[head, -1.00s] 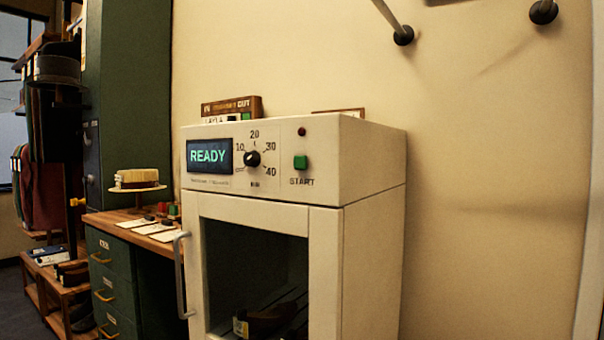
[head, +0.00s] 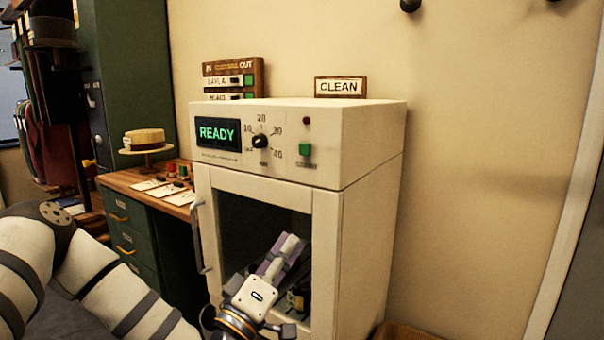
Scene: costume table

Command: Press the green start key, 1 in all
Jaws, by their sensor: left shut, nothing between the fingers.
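The green start key (head: 305,150) is on the upper right of the front panel of a cream cabinet (head: 370,150). The lettering under it is too blurred to read. A dark red lamp (head: 306,121) sits above the key. The display (head: 218,133) reads READY in green. A black dial (head: 260,141) is between display and key. My left gripper (head: 291,243) is shut and empty, pointing up in front of the cabinet's dark window, below the panel and apart from the key. My right gripper is out of view.
The cabinet door has a vertical handle (head: 199,238) on its left. A CLEAN sign (head: 340,87) and an OUT board (head: 233,78) stand behind the cabinet top. A desk (head: 150,190) with a hat (head: 143,140) is left. The space before the key is clear.

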